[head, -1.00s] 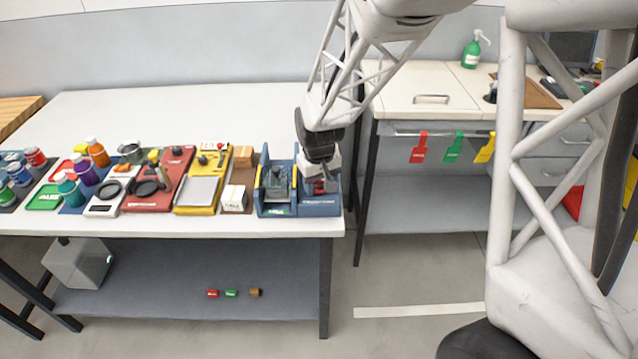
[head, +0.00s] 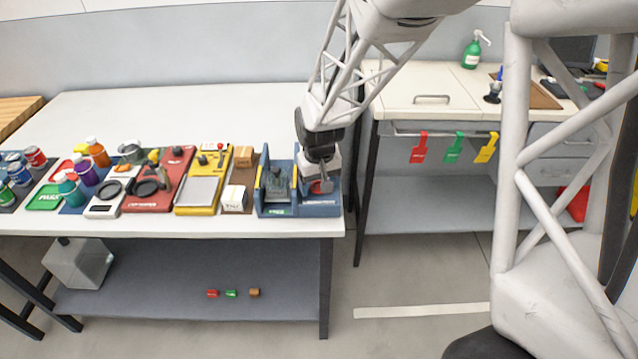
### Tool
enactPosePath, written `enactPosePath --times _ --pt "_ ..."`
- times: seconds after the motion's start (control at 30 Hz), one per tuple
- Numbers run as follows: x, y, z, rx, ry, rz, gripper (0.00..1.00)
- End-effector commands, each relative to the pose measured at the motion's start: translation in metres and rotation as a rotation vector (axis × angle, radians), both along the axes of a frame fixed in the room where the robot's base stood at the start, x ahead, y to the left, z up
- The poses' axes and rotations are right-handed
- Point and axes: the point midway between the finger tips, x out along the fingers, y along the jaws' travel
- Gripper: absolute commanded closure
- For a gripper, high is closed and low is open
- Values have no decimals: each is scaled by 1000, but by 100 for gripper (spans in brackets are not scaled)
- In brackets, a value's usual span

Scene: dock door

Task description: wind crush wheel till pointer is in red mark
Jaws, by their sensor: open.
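My gripper (head: 321,180) points down over the right bay of a blue two-bay station (head: 275,210) at the right end of the white table. It is open. Its fingers are small here and partly hidden. A red part (head: 324,187) shows right at the fingertips; I cannot tell whether they touch it or whether it is the crush wheel. No pointer or red mark can be made out at this size. A black ring-shaped part (head: 148,187) also shows on a red base (head: 140,206) further left.
A yellow tray unit (head: 198,210) and a white box (head: 234,199) stand left of the station. Bottles and other devices line the front edge further left. The table's back half (head: 200,115) is clear. A drawer desk (head: 420,100) stands to the right, across a narrow gap.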

Motion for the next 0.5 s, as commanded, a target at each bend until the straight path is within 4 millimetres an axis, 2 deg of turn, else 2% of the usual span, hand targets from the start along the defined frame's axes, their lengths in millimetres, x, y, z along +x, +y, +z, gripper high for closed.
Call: enactPosePath --times 0.27,0.5 --pt "0 0 17 1 -2 0 24" --pt "0 0 47 1 -2 0 24"
